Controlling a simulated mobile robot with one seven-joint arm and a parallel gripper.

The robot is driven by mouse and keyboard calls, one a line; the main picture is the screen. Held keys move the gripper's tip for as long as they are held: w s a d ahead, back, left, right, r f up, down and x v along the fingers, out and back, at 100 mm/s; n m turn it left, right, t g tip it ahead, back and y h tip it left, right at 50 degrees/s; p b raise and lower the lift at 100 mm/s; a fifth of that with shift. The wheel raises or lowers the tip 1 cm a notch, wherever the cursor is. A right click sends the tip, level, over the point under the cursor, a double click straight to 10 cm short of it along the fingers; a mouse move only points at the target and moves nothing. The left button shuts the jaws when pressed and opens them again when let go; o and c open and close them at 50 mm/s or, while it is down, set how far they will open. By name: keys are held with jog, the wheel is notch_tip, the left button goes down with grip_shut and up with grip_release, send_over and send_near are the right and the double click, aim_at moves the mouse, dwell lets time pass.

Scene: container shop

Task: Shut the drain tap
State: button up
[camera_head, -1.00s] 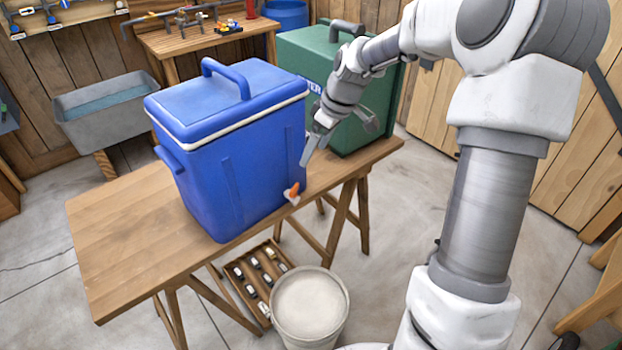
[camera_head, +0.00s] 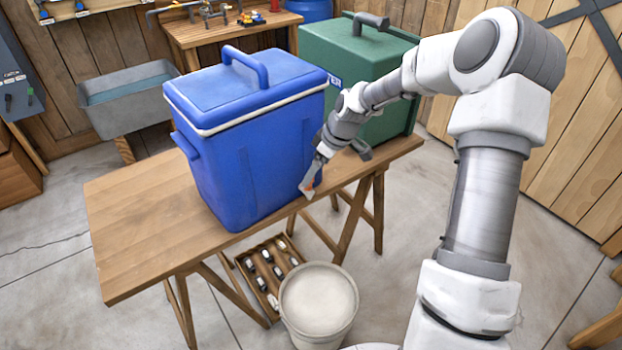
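The drain tap (camera_head: 318,180) is a small tap with an orange handle, low on the front right corner of the blue cooler (camera_head: 245,165). My gripper (camera_head: 335,174) is at the tap, with its fingers spread apart. One pale finger overlaps the tap and hides most of it; only bits of orange show. The other finger is off to the right, near the table edge. I cannot tell whether the finger touches the tap, nor how the handle is turned.
The cooler stands on a wooden trestle table (camera_head: 135,235), with a green cooler (camera_head: 350,60) behind. A pale bucket (camera_head: 318,300) and a wooden crate (camera_head: 243,262) of small items stand on the floor below. A grey trough (camera_head: 125,110) is at left.

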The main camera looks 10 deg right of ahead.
aim_at(311, 187)
jog(key=shift+x, duration=1.85)
